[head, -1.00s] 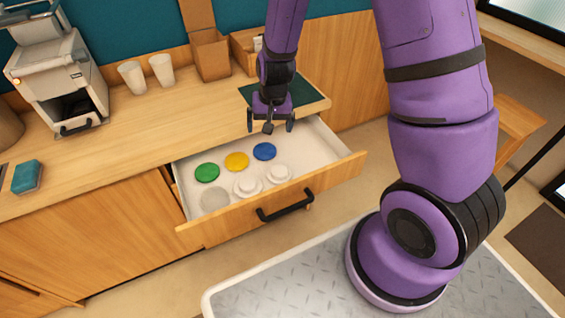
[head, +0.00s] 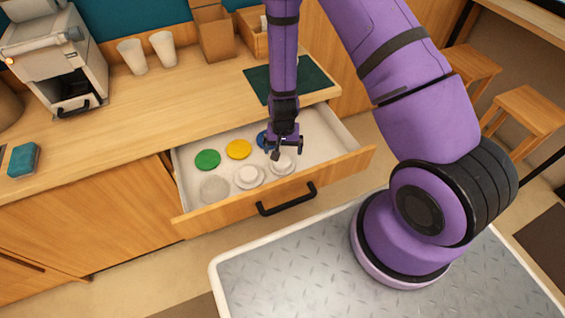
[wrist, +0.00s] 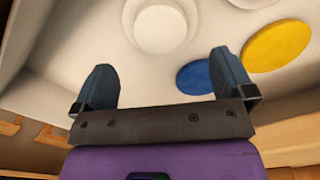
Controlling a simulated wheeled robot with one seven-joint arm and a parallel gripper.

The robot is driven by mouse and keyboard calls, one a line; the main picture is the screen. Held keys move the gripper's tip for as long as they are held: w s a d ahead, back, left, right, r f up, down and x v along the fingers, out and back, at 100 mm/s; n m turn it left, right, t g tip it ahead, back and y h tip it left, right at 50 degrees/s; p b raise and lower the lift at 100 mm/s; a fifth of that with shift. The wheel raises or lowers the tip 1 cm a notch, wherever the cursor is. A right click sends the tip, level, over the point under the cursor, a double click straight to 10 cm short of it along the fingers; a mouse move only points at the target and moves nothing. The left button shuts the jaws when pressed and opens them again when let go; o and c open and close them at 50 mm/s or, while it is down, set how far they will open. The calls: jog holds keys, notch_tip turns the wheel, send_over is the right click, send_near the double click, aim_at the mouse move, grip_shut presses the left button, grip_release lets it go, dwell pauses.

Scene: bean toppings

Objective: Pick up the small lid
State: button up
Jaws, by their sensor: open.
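Two white round lids with raised centres lie in the open drawer. The right one (head: 281,168) is just below my gripper (head: 285,149) in the head view, and the left one (head: 249,177) is beside it. In the wrist view the nearer white lid (wrist: 160,27) lies ahead of my gripper (wrist: 163,62), in line with the gap between the fingers. My gripper is open and empty, above the drawer, with no visible contact with a lid. Which white lid is the smaller one I cannot clearly tell.
A green disc (head: 207,160), a yellow disc (head: 239,149) and a partly hidden blue disc (wrist: 195,77) lie in the drawer, with a pale translucent disc (head: 214,189). The drawer front (head: 235,207) has a black handle (head: 287,199). The drawer's right end is clear.

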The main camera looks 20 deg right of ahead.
aim_at(283, 159)
jog(key=shift+s+a+f, duration=0.1)
jog(key=shift+f, duration=1.4)
jog(key=shift+s+a+f, duration=0.1)
jog(key=shift+f, duration=1.4)
jog(key=c, duration=0.5)
